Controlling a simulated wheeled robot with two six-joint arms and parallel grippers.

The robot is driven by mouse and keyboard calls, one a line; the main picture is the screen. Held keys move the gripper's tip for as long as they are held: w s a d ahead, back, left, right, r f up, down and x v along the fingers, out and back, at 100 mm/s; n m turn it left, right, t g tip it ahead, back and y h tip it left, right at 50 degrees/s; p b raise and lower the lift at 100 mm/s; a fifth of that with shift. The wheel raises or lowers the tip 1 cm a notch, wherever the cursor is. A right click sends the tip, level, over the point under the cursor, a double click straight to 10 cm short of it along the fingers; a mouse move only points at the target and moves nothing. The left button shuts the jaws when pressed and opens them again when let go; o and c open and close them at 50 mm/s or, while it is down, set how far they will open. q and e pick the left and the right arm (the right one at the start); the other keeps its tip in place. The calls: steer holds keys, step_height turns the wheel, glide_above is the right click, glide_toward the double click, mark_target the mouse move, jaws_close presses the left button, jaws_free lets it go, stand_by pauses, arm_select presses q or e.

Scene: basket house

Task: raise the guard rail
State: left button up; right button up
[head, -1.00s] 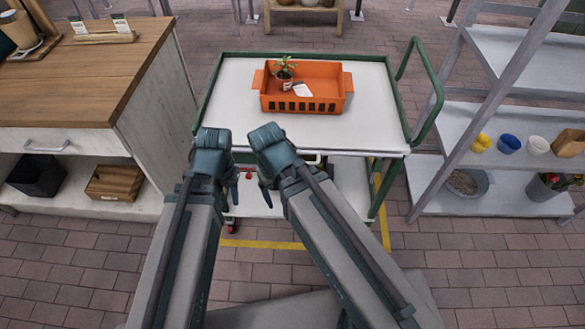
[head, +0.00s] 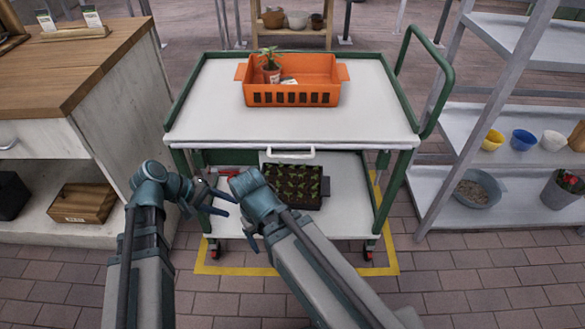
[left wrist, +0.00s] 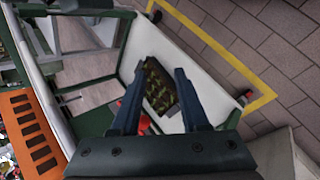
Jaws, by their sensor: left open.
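The cart (head: 388,125) has a white top edged with a green frame. A white handle (head: 290,153) shows just below its front edge, probably on the guard rail; I cannot make out the whole rail. My left gripper (head: 222,203) is open and empty in front of the cart's left half, below the handle and apart from it. In the left wrist view its open fingers (left wrist: 160,75) point toward the lower shelf. My right gripper (head: 247,230) is low in front of the cart; its arm hides most of its fingers.
An orange basket (head: 292,97) with a potted plant stands on the cart top. A seedling tray (head: 293,184) and a red item (head: 215,172) are below. A wooden counter (head: 70,70) stands left, grey shelving (head: 480,125) right. Yellow floor tape (head: 240,270) surrounds the cart.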

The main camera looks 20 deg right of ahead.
mark_target(287, 158)
arm_select(q)
steer(key=w+d+r+n+h, duration=0.35)
steer(key=d+r+h, duration=0.35)
steer(key=r, duration=0.5)
steer(key=b+x, duration=0.3)
steer(key=x, duration=1)
steer(key=shift+w+d, duration=0.1)
steer(key=shift+d, duration=0.15)
jaws_close()
stand_by(0.4)
